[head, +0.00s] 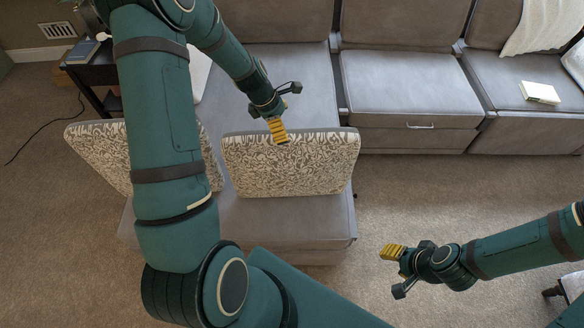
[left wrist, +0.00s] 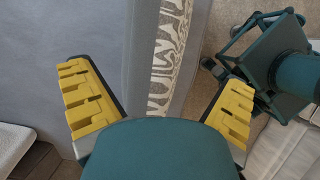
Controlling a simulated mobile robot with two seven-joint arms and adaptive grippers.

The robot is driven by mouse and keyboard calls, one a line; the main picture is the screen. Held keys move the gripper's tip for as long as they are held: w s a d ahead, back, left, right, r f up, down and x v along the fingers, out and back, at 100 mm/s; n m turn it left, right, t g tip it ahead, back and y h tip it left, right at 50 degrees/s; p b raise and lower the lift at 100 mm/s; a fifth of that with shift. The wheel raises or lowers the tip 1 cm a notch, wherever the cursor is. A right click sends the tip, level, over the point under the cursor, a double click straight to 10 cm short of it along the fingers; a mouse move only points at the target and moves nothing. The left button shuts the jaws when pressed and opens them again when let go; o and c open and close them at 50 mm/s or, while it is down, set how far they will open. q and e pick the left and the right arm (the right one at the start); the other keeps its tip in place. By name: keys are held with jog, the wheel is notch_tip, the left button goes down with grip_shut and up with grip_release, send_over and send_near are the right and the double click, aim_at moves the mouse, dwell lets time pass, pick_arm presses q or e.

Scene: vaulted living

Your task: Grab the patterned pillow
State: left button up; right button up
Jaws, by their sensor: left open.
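A patterned pillow (head: 290,165), beige with a grey leaf pattern and a grey edge, stands upright on the grey sofa seat (head: 285,220). A second pillow (head: 100,155) with the same pattern leans at the left, partly hidden behind my left arm. My left gripper (head: 283,110) is open at the upper edge of the middle pillow. In the left wrist view, that pillow's grey edge and patterned face (left wrist: 168,55) show between the spread yellow fingers; contact cannot be told. My right gripper (head: 397,270) is open and empty over the carpet at the lower right.
The sofa (head: 410,85) continues along the back to the right, with a white book (head: 540,92) and a cream throw (head: 538,25) on it. A dark side table (head: 90,75) stands at the upper left. The carpet (head: 430,190) right of the pillow seat is clear.

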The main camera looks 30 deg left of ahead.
aim_at(290, 134)
pick_arm(q)
jog(key=x, duration=0.3)
jog(key=shift+w+d+f, duration=0.1)
jog(key=shift+f, duration=0.05)
jog(key=shift+w+a+b+x, duration=0.1)
jog(key=shift+b+x, duration=0.35)
jog(key=shift+x, duration=0.8)
jog(key=shift+w+a+b+x, duration=0.15)
jog(key=shift+b+x, duration=0.25)
jog(key=shift+x, duration=0.8)
jog(key=shift+f, duration=0.3)
jog(key=c, duration=1.5)
